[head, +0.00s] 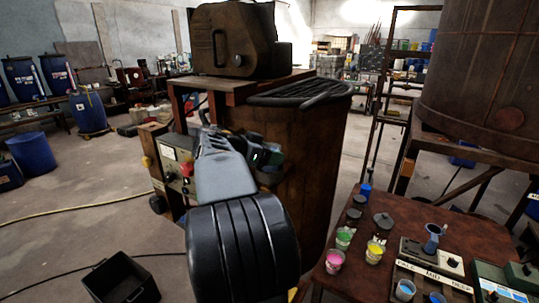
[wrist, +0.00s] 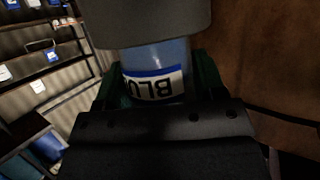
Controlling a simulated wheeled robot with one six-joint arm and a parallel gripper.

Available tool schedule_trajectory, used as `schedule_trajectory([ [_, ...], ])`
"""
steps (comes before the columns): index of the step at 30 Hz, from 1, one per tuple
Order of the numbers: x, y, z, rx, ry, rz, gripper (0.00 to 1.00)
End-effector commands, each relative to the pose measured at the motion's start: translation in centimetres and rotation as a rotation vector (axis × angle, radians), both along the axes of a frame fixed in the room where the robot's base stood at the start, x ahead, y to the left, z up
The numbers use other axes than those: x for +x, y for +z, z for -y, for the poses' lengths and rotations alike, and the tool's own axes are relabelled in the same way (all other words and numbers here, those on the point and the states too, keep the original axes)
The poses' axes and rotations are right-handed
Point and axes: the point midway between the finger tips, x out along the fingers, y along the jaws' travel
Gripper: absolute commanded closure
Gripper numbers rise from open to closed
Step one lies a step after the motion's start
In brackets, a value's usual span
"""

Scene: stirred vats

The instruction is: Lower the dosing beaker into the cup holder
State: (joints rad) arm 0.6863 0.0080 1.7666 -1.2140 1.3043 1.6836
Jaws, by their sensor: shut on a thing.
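My gripper (wrist: 153,88) is shut on the dosing beaker (wrist: 158,54), a blue cup whose white label reads "BLU", upside down in the wrist view. Green fingers press on both sides of it. A wide grey rounded piece (wrist: 150,22), perhaps the cup holder, covers the beaker's end at the top of that view. I cannot tell whether the beaker is inside it or behind it. In the head view my gripper (head: 265,157) is beside the rusty vat (head: 305,185), and my arm hides most of it. A dark rounded piece (head: 270,178) shows just below the gripper.
A control box (head: 178,170) with a red knob stands left of my arm. A rusty motor housing (head: 238,42) sits above the vat. A brown table (head: 363,273) at right holds several paint cups and a scale. A black bin (head: 121,280) is on the floor.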

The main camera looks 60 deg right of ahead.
Motion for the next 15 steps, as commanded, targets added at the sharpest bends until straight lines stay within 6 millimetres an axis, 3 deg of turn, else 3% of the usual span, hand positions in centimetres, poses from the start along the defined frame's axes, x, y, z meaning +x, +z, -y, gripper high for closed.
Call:
schedule_trajectory([
  [15, -0.01, -0.75, 0.0, -0.001, 0.0, 0.0, 0.65],
])
